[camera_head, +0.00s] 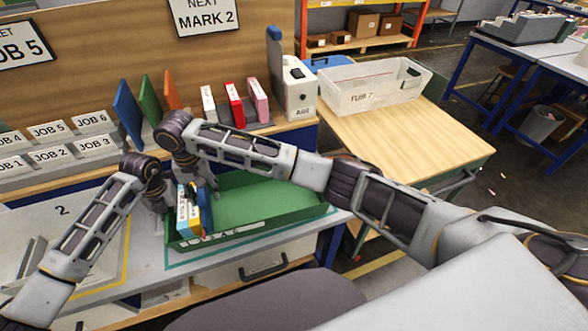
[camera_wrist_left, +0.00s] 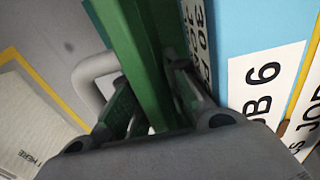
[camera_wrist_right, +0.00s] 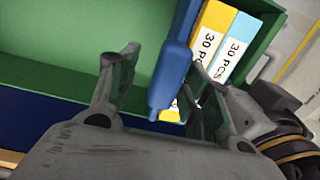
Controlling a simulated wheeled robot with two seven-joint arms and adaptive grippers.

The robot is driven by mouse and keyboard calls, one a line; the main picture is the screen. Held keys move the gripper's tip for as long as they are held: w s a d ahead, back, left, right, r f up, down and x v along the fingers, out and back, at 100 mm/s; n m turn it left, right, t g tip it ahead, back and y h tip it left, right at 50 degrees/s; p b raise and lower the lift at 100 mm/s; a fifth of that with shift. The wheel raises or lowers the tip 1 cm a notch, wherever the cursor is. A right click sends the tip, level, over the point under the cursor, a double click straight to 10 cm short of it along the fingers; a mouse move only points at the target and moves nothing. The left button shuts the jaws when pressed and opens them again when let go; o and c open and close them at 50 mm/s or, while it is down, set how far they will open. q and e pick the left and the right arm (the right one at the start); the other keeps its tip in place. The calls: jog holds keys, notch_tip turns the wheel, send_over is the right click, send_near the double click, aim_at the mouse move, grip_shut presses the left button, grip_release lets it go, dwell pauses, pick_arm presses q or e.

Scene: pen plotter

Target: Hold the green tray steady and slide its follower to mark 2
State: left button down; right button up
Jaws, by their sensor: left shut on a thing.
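The green tray (camera_head: 265,205) stands on the bench in the head view, with small marks along its front wall that I cannot read. My left gripper (camera_head: 165,203) is shut on the tray's left wall (camera_wrist_left: 140,40). A yellow box (camera_wrist_right: 212,35) and a light blue box (camera_wrist_right: 235,50) stand in the tray's left end. The blue follower (camera_wrist_right: 176,55) stands beside the yellow box; it also shows in the head view (camera_head: 206,212). My right gripper (camera_wrist_right: 160,90) is open, with its fingers either side of the follower. A gap shows between its left finger and the follower.
A sign (camera_head: 205,14) reads "NEXT MARK 2". The tray's right part is empty. Behind it stand coloured binders (camera_head: 235,103), a white bottle (camera_head: 298,90) and a clear tub (camera_head: 365,88). Job-labelled racks (camera_head: 60,150) are at the left.

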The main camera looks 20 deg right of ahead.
jog(key=shift+s+d, duration=0.55)
jog(key=shift+d, duration=9.1)
notch_tip(320, 180, up, 12)
jog(key=shift+w+f, duration=0.25)
jog(key=shift+w, duration=0.1)
notch_tip(320, 180, down, 12)
jog(key=d, duration=0.9)
jog(key=shift+s, duration=0.15)
jog(key=shift+r, duration=0.2)
